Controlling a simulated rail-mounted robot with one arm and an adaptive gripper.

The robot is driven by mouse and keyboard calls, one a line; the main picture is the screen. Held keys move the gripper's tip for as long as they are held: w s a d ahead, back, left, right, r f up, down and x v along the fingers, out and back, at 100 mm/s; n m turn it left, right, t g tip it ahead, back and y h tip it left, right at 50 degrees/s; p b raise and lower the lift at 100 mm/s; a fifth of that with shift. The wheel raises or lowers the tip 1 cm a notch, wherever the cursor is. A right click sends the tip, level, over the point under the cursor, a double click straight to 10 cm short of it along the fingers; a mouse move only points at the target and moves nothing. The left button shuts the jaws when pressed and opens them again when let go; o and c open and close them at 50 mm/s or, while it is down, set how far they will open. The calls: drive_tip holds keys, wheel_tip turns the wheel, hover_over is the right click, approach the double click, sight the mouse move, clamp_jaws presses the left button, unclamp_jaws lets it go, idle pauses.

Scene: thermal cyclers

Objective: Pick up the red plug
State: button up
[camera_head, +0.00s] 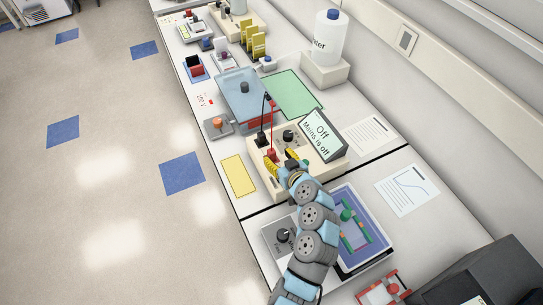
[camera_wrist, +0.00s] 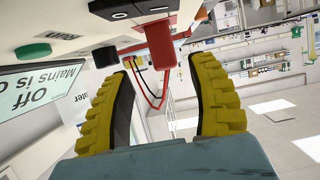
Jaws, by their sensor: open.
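The red plug (camera_head: 272,154) stands in the cream power unit (camera_head: 322,178), with a red lead rising from it. In the wrist view the red plug (camera_wrist: 160,48) is between and just beyond the yellow fingertips, with a visible gap on both sides. My gripper (camera_head: 282,162) is open and empty at the unit, close to the red plug. Its two yellow ridged fingers also show in the wrist view (camera_wrist: 162,68). I cannot tell from these views whether either finger touches the plug.
A black plug (camera_head: 261,139) with a black lead is close beside the red one. The screen (camera_head: 321,131) reads "Off, Mains is off". Behind is a lidded blue tank (camera_head: 243,92); a yellow card (camera_head: 238,175) lies left. The green mat (camera_head: 293,94) is bare.

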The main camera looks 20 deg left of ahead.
sight(273, 154)
drive_tip(key=x, duration=0.3)
drive_tip(key=shift+s+a+p, duration=0.15)
drive_tip(key=shift+s+p, duration=0.15)
drive_tip(key=shift+p, duration=0.1)
drive_tip(key=shift+w+a+f, duration=0.25)
drive_tip(key=shift+w+a, duration=0.2)
drive_tip(key=shift+a, duration=0.05)
clamp_jaws()
